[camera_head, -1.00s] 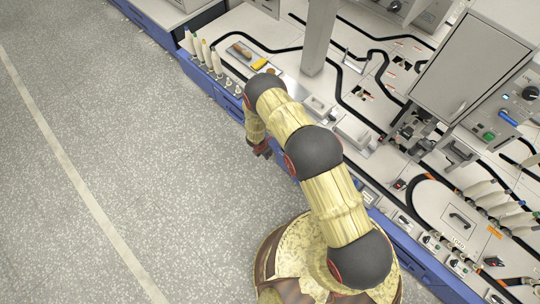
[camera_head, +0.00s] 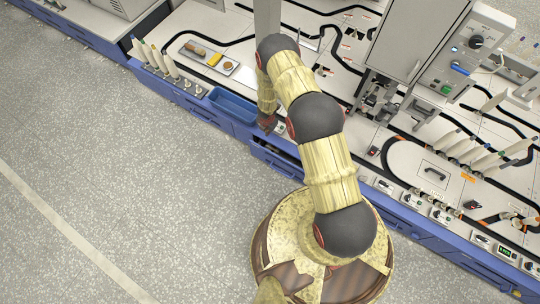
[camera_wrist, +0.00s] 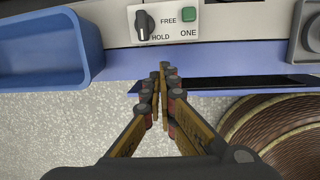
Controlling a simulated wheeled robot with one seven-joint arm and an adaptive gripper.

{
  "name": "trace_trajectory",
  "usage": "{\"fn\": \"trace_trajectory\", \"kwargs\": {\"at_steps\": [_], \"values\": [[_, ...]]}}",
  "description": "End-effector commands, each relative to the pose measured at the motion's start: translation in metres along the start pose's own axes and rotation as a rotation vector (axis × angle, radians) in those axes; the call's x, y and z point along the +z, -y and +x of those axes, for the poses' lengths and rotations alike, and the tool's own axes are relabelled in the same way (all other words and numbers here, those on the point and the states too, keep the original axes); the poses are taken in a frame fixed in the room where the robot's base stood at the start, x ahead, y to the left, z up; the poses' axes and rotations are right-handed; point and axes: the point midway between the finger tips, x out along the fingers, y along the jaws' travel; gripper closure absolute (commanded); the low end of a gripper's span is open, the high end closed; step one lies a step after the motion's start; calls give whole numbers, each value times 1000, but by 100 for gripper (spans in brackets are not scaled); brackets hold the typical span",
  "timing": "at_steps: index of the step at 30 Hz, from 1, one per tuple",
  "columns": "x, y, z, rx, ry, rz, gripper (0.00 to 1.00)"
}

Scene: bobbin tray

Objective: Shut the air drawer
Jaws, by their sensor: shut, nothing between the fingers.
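A blue drawer front (camera_head: 272,162) stands slightly out from the blue bench side in the head view, with a dark gap behind it. I take this for the air drawer; no label shows on it. In the wrist view the gap is a black strip right of the fingertips, with a thin blue front edge (camera_wrist: 222,94) below it. My gripper (camera_wrist: 163,72) is shut and empty, its tips close to the bench's blue edge and the strip's left end. I cannot tell whether they touch. In the head view my gripper (camera_head: 267,122) is partly hidden by my arm.
A blue open bin (camera_head: 233,106) sits at the bench edge left of my gripper; it also shows in the wrist view (camera_wrist: 85,40). A FREE/HOLD knob panel (camera_wrist: 167,22) is above the tips. Cones (camera_head: 160,60) stand farther left. The grey floor in front is clear.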

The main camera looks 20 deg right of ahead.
Motion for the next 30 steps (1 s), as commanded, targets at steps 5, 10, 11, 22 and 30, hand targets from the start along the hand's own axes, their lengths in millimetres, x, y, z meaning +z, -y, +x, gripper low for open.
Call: {"fn": "trace_trajectory", "kwargs": {"at_steps": [5, 10, 11, 22, 30], "values": [[-6, 26, -1, 43, -164, -39, 100], [-45, 49, -16, 5, -346, -97, 100], [-52, 54, -18, -9, -373, -103, 100], [-83, 74, -28, -101, -484, -14, 100], [-97, 77, 0, -101, -483, -14, 100]]}}
